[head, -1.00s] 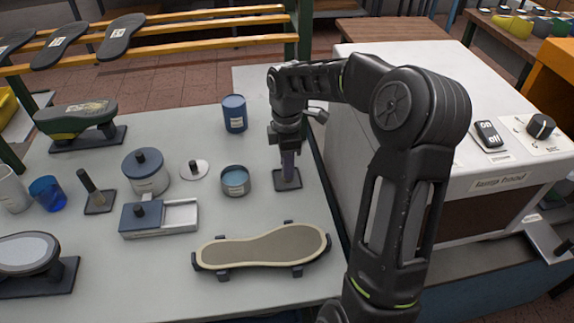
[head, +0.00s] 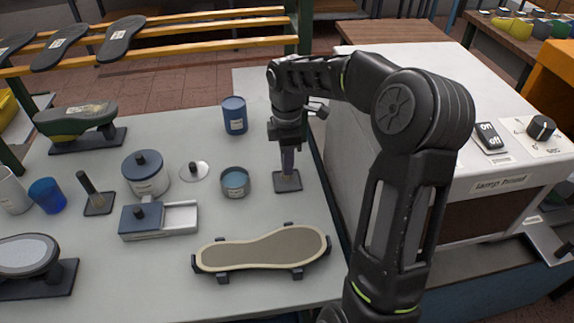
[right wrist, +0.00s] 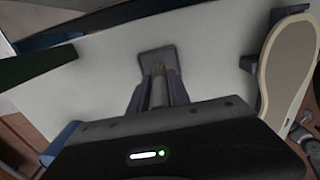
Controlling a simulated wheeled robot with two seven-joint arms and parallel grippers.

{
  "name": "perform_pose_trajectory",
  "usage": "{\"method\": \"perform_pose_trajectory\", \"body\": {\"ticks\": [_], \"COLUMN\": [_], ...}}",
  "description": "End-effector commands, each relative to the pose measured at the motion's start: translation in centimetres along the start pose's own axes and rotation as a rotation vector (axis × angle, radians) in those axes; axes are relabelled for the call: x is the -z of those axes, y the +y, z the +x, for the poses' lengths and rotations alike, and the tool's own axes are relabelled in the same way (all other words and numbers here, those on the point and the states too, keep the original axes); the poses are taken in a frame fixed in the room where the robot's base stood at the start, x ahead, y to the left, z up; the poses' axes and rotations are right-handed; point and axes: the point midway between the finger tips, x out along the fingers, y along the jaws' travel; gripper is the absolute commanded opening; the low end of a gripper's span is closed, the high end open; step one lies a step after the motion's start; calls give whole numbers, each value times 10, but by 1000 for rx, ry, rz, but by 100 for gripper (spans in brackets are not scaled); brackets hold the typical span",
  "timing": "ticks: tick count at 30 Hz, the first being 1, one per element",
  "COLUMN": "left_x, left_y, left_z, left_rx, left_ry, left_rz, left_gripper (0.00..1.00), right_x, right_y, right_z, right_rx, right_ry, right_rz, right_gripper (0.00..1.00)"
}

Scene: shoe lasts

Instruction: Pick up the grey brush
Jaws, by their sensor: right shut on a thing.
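The grey brush stands upright on the table, its handle between the fingers of my right gripper (head: 287,163). Its flat square grey foot (head: 287,183) shows below the fingers and appears to rest on the table. In the right wrist view the handle (right wrist: 158,88) shows between the two fingers, with the square foot (right wrist: 157,60) beyond. My right gripper is shut on this handle from above. The fingers hide most of the handle. My left gripper is not in view.
A blue-rimmed open tin (head: 235,182) stands just left, a blue can (head: 234,114) behind. A sole-shaped piece (head: 262,249) lies in front. A white machine (head: 440,110) stands close on the right. A similar upright handle on a foot (head: 97,203) stands at left.

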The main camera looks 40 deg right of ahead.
Motion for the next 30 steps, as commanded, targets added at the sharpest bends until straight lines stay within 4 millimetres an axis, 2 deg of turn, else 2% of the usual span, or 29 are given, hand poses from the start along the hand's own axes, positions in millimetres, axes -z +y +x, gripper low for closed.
{"method": "perform_pose_trajectory", "body": {"ticks": [9, 12, 17, 30], "left_x": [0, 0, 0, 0], "left_y": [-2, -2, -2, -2], "left_z": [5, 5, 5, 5], "left_rx": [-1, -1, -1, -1], "left_ry": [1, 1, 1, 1], "left_rz": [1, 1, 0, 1], "left_gripper": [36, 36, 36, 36], "right_x": [1, 1, 1, 0], "right_y": [0, 1, 0, 0], "right_z": [-61, -74, -83, -83], "right_rx": [-4, -2, 0, 0], "right_ry": [1, 1, 1, 0], "right_rz": [0, 0, -1, -1], "right_gripper": [0, 0, 0, 0]}}
